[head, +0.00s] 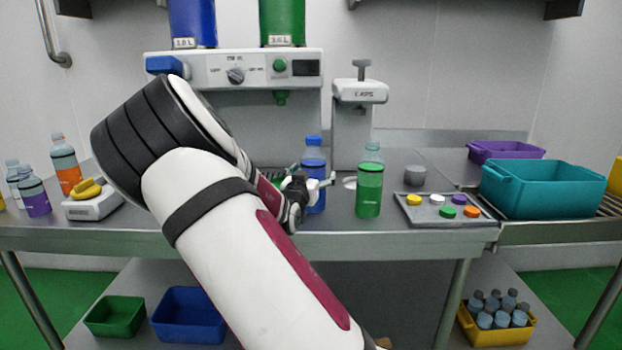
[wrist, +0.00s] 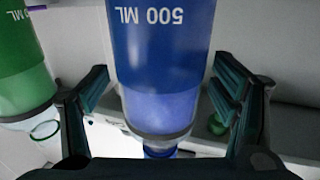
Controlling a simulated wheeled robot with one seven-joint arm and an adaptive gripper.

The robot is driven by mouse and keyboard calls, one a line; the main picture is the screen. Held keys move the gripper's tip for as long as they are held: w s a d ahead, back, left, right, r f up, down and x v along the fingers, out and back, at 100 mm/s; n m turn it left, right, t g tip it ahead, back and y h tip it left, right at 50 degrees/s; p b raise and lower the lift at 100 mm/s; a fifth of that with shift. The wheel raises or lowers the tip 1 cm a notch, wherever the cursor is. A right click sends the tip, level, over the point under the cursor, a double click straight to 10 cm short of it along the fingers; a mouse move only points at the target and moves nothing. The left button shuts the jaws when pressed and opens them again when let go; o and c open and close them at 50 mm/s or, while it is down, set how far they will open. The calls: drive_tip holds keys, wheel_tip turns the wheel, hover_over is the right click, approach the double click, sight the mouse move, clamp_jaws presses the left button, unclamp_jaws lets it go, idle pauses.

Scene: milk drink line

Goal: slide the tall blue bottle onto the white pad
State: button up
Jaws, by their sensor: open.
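The tall blue bottle (head: 314,168) stands upright on the steel counter, with a blue cap. In the wrist view the blue bottle (wrist: 160,55) appears upside down, its "500 ML" marking inverted. My gripper (head: 310,186) is at the bottle's lower body, partly hidden by my own arm. In the wrist view my gripper (wrist: 161,85) has its fingers apart, one on each side of the bottle, with visible gaps. The white pad (head: 349,182) is a small pale disc on the counter under the CAPS unit, right of the blue bottle and partly hidden.
A green bottle (head: 369,182) stands just right of the pad. The CAPS unit (head: 358,92) rises behind it. A grey tray (head: 446,212) with several coloured caps and a teal crate (head: 541,190) are farther right. A dispenser (head: 235,70) stands behind the blue bottle.

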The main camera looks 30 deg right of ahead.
drive_tip(key=shift+c, duration=0.5)
drive_tip(key=c, duration=1.7)
drive_tip(key=w+d+b, duration=0.1)
drive_tip(key=d+b, duration=0.1)
drive_tip(key=d, duration=0.3)
drive_tip(key=shift+w+d, duration=0.3)
drive_tip(key=shift+d, duration=0.1)
drive_tip(key=shift+d+r+b, duration=0.1)
drive_tip(key=shift+d+b, duration=0.05)
drive_tip(key=shift+b, duration=0.15)
drive_tip(key=shift+w+d+r+b, duration=0.1)
drive_tip(key=shift+w+d+b, duration=0.25)
drive_tip(key=shift+d, duration=0.55)
drive_tip(key=shift+w+d+f+b, duration=0.1)
drive_tip(key=shift+w+d+b, duration=0.1)
drive_tip(key=shift+d+b, duration=0.6)
drive_tip(key=shift+w+d+r+b, duration=0.1)
drive_tip(key=shift+w+d+b, duration=0.15)
drive_tip(key=shift+d, duration=0.8)
drive_tip(key=shift+d, duration=0.15)
drive_tip(key=shift+w+d+b, duration=0.25)
drive_tip(key=shift+d+b, duration=0.2)
drive_tip(key=shift+d, duration=0.45)
drive_tip(key=shift+w+d+b, duration=0.3)
drive_tip(key=shift+d+b, duration=0.15)
drive_tip(key=shift+d, duration=0.5)
drive_tip(key=shift+w+d+b, duration=0.25)
drive_tip(key=shift+d+b, duration=0.2)
drive_tip(key=shift+d, duration=0.45)
drive_tip(key=shift+d, duration=0.15)
